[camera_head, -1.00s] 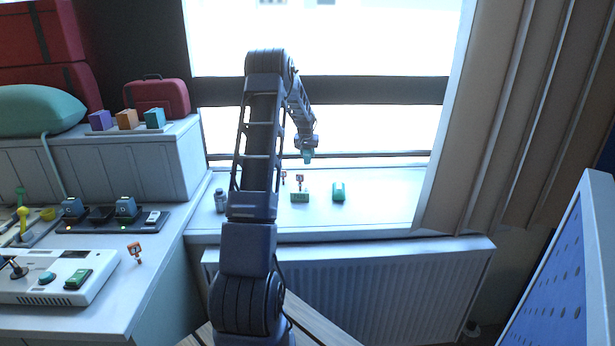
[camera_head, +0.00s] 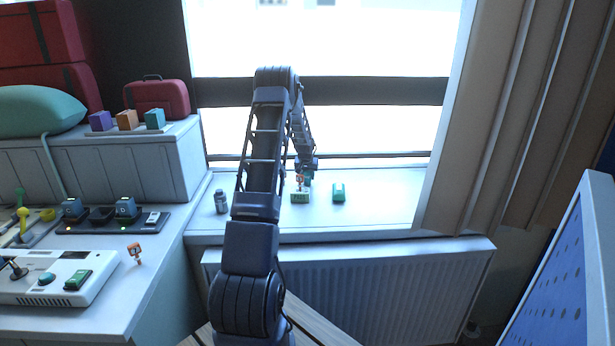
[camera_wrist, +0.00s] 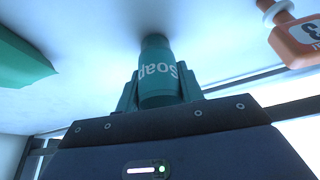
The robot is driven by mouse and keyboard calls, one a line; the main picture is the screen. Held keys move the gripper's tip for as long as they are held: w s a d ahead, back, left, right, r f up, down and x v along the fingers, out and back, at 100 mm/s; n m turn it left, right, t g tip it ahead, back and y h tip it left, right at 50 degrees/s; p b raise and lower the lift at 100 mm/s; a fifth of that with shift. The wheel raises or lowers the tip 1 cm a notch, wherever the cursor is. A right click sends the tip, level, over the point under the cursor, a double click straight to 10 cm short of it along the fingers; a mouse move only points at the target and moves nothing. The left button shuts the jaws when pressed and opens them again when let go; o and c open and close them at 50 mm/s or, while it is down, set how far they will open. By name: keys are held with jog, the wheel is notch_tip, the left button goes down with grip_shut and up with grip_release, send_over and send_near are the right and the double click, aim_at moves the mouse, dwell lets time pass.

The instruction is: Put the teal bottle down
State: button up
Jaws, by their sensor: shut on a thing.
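The teal bottle, marked "Soap", is between my gripper's fingers in the wrist view (camera_wrist: 158,75). My gripper (camera_wrist: 158,92) is shut on it.
A green object (camera_head: 338,193) lies to the right and a grey bottle (camera_head: 220,201) stands to the left. The sill's right part is clear.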

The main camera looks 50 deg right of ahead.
jog(key=shift+f, duration=0.1)
jog(key=o, duration=1)
